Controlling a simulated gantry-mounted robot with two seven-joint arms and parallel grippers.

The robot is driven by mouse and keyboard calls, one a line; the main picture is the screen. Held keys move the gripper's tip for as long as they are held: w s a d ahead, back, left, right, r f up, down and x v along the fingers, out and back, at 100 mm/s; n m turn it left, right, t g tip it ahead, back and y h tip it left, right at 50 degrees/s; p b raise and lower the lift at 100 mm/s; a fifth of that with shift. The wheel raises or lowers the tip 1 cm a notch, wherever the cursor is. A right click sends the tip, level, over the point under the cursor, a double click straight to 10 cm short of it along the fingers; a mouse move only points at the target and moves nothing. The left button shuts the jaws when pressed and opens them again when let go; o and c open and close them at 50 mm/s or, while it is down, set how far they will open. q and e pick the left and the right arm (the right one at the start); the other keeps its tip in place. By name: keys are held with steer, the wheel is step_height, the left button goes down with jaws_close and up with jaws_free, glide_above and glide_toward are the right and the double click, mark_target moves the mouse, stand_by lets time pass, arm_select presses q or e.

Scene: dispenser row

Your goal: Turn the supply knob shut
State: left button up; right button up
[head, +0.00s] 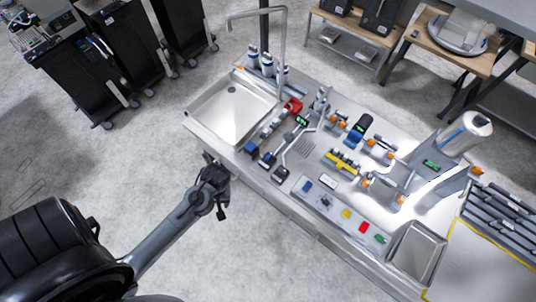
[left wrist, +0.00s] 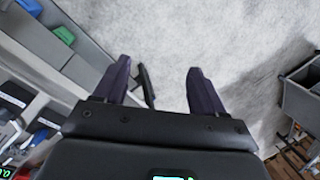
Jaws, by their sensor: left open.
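Several orange knobs show on the bench fittings, among them one on the bench's middle valves (head: 390,153) and one at the right end (head: 476,170). I cannot tell which knob is the supply knob. My left gripper (head: 221,200) is off the bench's front edge, left of the middle, apart from all knobs. My right gripper is not in view.
The steel bench (head: 300,205) carries a sink (head: 232,108), a tall tap (head: 284,40), a red fitting (head: 293,105), a button panel (head: 340,212) and a small tray (head: 417,253). Black carts (head: 85,75) stand at the back left. Open floor lies before the bench.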

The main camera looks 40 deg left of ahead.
arm_select(q)
steer(key=w+a+f+n+g+h+b, duration=0.1)
steer(key=w+a+f+n+h+b, duration=0.1)
steer(key=w+a+f+n, duration=0.35)
steer(key=n+t+h+b, duration=0.3)
steer(key=n+t+b, duration=0.1)
steer(key=b, duration=0.1)
glide_toward(269, 155)
steer(key=shift+m, duration=0.25)
steer(key=x, duration=0.8)
steer(key=shift+d+f+p, duration=0.15)
steer(key=shift+f+p, duration=0.2)
steer(key=shift+p, duration=0.05)
steer(key=shift+c, duration=0.4)
steer(key=c, duration=1)
